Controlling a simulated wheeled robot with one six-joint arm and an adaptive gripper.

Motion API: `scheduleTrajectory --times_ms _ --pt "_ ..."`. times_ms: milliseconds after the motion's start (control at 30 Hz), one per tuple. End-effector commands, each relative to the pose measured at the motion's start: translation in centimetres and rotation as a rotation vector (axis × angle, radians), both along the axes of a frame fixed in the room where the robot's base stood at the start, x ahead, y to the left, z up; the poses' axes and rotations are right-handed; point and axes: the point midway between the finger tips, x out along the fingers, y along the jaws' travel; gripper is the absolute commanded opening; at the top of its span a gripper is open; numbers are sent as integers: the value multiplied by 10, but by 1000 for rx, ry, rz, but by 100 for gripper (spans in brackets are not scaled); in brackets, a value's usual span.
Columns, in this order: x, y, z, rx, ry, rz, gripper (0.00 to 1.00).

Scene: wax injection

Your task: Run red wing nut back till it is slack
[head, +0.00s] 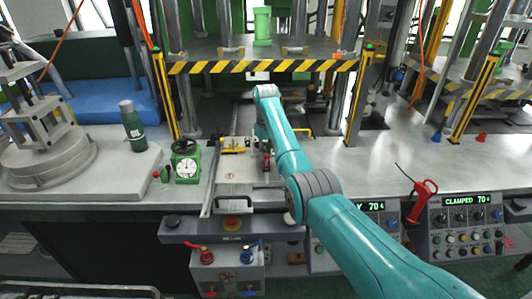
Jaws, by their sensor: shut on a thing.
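My teal arm reaches over the bench to the mould plate (238,178) on the press table. Its wrist bends down at the plate's right edge. My gripper (266,152) shows only as a small dark part below the wrist, mostly covered by my own arm. A small red piece, the red wing nut (266,163), shows right at the jaws, beside the plate. The jaws are shut on it, as far as this small view shows. The nut's wings and thread cannot be made out. A yellow part (233,145) lies at the plate's far end.
A green dial gauge (186,162) and an oil bottle (132,125) stand left of the plate. Striped press beams (262,66) hang above and behind. Control boxes (462,226) and a red hand tool (422,200) are at the front right. The bench right of my arm is mostly clear.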

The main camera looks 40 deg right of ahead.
Motion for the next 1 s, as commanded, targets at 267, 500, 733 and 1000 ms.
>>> scheduleTrajectory --times_ms 267,500,733,1000 --pt "0 -1 -1 -1 0 259 0" --pt "0 0 -1 -1 0 469 0" --pt "-1 0 -2 0 1 622 0" --pt "-1 0 -2 1 2 721 0"
